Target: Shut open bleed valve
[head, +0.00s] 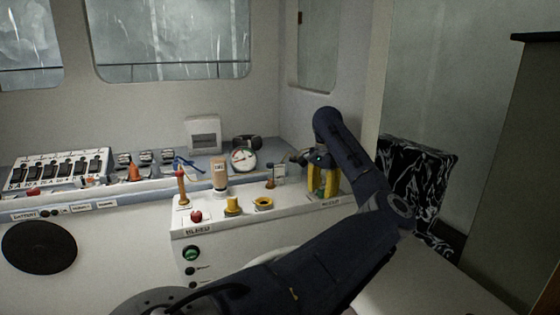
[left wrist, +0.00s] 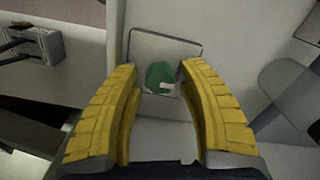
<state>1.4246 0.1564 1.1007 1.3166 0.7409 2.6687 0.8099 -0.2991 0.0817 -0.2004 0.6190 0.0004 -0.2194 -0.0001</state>
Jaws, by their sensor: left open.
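My left gripper (head: 323,188) points down over the right end of the white box top, its yellow fingers near the surface. In the left wrist view the gripper (left wrist: 158,70) is open, with nothing held between its fingers. A green rounded thing with a pale tab (left wrist: 160,77) shows between and beyond the fingertips, inside a dark outlined square; the fingers look apart from it. A label that seems to read BLEED (head: 198,230) is on the box's front left edge, near a red knob (head: 196,216). I cannot tell which fitting is the bleed valve. The right gripper is not in view.
On the box stand an orange-handled item (head: 182,188), a pale bottle (head: 219,174), a yellow cylinder (head: 233,205) and a yellow ring (head: 263,203). A round gauge (head: 243,159) and a switch panel (head: 60,170) are behind. A patterned seat (head: 415,180) stands at right.

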